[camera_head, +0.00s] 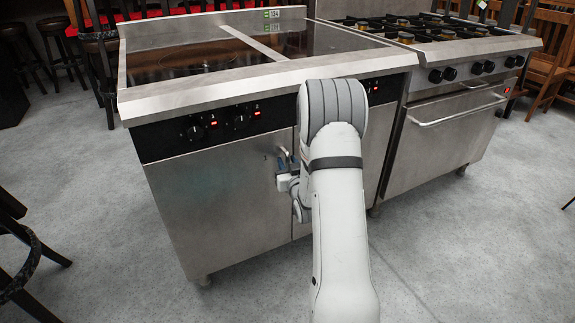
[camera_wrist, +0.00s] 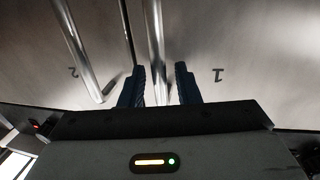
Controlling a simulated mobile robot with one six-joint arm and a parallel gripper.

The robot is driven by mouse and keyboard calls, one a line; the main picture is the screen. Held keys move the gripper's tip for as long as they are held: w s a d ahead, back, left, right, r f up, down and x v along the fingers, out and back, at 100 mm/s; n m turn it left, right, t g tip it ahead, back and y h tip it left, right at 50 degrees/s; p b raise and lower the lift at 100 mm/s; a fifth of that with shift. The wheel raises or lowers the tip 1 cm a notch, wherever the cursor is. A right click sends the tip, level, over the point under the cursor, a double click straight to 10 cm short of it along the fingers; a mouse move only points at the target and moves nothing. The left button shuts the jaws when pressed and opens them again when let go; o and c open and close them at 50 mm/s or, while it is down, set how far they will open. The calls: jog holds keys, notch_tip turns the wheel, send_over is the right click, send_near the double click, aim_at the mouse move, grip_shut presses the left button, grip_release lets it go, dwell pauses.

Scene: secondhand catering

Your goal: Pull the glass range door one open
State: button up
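The glass-topped range (camera_head: 195,87) stands ahead with two plain steel doors below its knobs. Door one (camera_head: 205,205), on the left in the head view, is shut; it appears upside down in the wrist view beside its number 1 (camera_wrist: 240,70). Its upright bar handle (camera_wrist: 154,45) runs between the two blue fingers of my gripper (camera_wrist: 159,68). The fingers are open, one on each side of the bar, with gaps showing. In the head view my gripper (camera_head: 287,160) is at the door's upper right edge, and my arm hides much of door two.
Door two (camera_wrist: 95,30), with its own bar handle (camera_wrist: 78,52), is close beside. A gas range (camera_head: 445,120) with an oven handle stands to the right. Dark stool parts (camera_head: 25,250) are at lower left. The floor (camera_head: 120,265) in front of door one is clear.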

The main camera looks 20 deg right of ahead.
jog(key=shift+w, duration=0.15)
jog(key=shift+c, duration=0.4)
grip_shut()
